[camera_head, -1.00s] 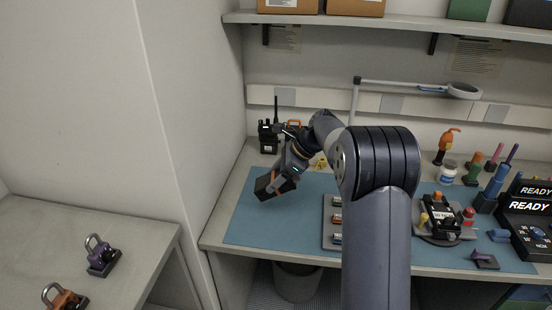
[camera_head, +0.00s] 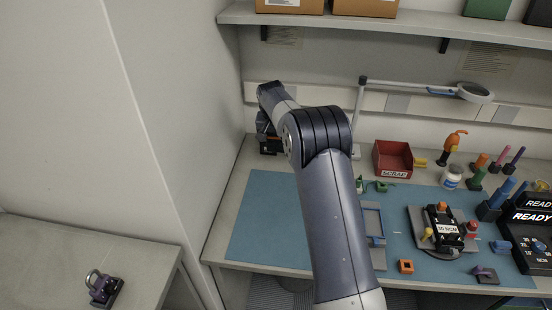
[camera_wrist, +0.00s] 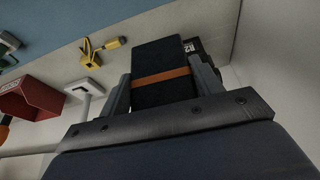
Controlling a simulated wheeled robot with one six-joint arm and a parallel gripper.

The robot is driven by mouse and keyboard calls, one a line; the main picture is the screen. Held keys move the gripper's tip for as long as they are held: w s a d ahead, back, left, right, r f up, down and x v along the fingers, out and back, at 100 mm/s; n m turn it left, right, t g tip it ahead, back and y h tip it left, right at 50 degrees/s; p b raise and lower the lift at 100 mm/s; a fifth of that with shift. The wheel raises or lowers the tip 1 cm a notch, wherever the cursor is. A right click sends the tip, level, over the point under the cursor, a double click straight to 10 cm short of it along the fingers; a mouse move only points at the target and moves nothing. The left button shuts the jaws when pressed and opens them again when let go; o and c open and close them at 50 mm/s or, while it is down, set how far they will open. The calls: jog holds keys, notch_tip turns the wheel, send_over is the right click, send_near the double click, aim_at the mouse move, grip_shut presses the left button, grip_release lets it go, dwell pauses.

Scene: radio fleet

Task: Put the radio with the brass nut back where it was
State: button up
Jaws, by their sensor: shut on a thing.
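My gripper (camera_wrist: 163,72) is shut on a black block-shaped thing with an orange band (camera_wrist: 160,54), one finger on each side of it. It may be a radio; no brass nut shows. In the head view my gripper is at the back left corner of the bench, largely hidden by my arm. Dark equipment (camera_head: 271,147) stands there, partly covered. In the wrist view a dark labelled thing (camera_wrist: 192,46) shows just behind the held one; whether they touch I cannot tell. Another black radio-like unit with a white label (camera_head: 447,229) lies on a grey fixture (camera_head: 421,214) at the right.
A red scrap bin (camera_head: 393,159) stands right of my arm at the back. A magnifier lamp (camera_head: 474,92) reaches over the bench. The left of the blue mat (camera_head: 262,220) is clear. A wall closes the left side, and a shelf (camera_head: 390,24) runs above.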

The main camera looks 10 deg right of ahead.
jog(key=shift+w+d, duration=0.1)
jog(key=shift+w, duration=0.25)
notch_tip(320, 180, down, 10)
jog(key=shift+r+p, duration=0.2)
jog(key=shift+p, duration=0.9)
jog(key=shift+f, duration=0.1)
jog(key=o, duration=1.2)
jog(key=shift+c, duration=0.2)
jog(key=b+v, duration=0.2)
jog(key=v, duration=1)
jog(key=shift+s, duration=0.1)
